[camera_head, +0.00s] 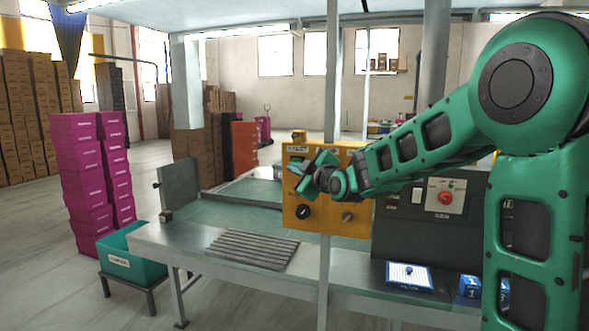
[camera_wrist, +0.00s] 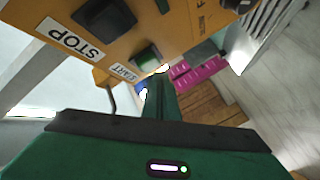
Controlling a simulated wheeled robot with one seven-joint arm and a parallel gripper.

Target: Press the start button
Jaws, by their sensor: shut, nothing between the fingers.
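The yellow control box (camera_head: 326,222) hangs at the post above the metal bench, and my gripper (camera_head: 312,178) is in front of its upper left part, hiding the buttons there. In the wrist view the box (camera_wrist: 177,38) fills the top. The green start button (camera_wrist: 147,58) sits beside its START label (camera_wrist: 125,73). A dark square button (camera_wrist: 104,17) sits by the STOP label (camera_wrist: 70,38). My gripper (camera_wrist: 156,80) is shut and empty, its narrow green fingers ending close to the start button. I cannot tell whether they touch it.
A thin post (camera_head: 326,270) stands in front of the bench (camera_head: 200,242). A dark panel with a red knob (camera_head: 445,198) stands to the right. A ribbed mat (camera_head: 252,249) and a blue-and-white tray (camera_head: 409,285) lie on the bench. Magenta boxes (camera_head: 84,185) are stacked at left.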

